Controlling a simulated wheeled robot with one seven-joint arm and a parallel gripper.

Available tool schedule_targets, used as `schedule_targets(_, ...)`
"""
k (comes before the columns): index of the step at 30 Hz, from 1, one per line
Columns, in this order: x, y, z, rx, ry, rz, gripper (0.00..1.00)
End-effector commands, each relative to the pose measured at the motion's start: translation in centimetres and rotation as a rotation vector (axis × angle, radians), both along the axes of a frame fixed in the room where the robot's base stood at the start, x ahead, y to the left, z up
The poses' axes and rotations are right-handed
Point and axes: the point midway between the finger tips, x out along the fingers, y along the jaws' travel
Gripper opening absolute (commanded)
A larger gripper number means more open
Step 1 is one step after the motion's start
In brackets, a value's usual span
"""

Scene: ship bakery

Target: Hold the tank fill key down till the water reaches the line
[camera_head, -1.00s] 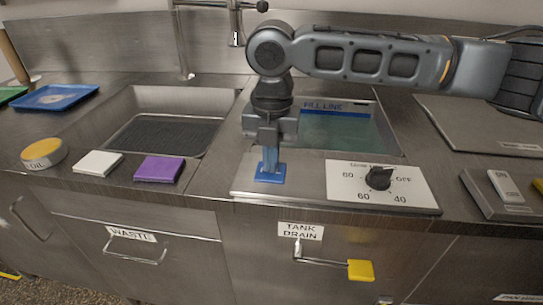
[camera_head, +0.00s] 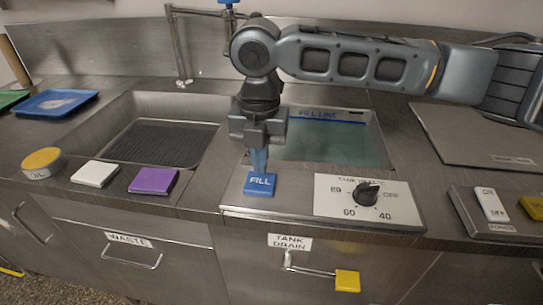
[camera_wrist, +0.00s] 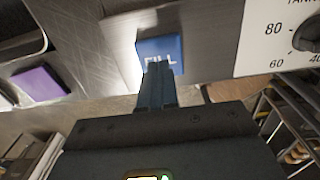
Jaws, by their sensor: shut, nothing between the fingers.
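The blue FILL key (camera_head: 260,185) lies on the counter ledge in front of the tank; it also shows in the wrist view (camera_wrist: 172,48). My gripper (camera_head: 259,168) points down with its fingers shut and empty, at the key's far edge in the head view. In the wrist view, its fingertips (camera_wrist: 158,66) overlap the key's edge and part of its label. I cannot tell whether they touch the key. The tank (camera_head: 330,140) holds greenish water, and the blue FILL LINE band (camera_head: 325,114) runs along its back wall. The water surface appears just below the band. My arm hides the tank's left part.
A dial panel (camera_head: 335,208) is right of the key. The TANK DRAIN lever has a yellow handle (camera_head: 347,281) below. Left are a purple block (camera_head: 153,181), a white block (camera_head: 95,174) and a basin (camera_head: 110,112). A power switch (camera_head: 490,205) is at right.

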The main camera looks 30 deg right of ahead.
Motion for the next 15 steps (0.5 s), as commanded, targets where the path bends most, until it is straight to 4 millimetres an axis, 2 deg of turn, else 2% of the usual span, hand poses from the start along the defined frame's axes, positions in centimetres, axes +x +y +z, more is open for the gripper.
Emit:
schedule_targets(1, 0.1, 0.1, 1.3, 0.001, -0.003, 0.000, 0.00)
schedule_targets(9, 0.1, 0.1, 7.1, 0.001, -0.006, 0.000, 0.00)
schedule_targets(15, 0.1, 0.0, 9.7, 0.001, -0.006, 0.000, 0.00)
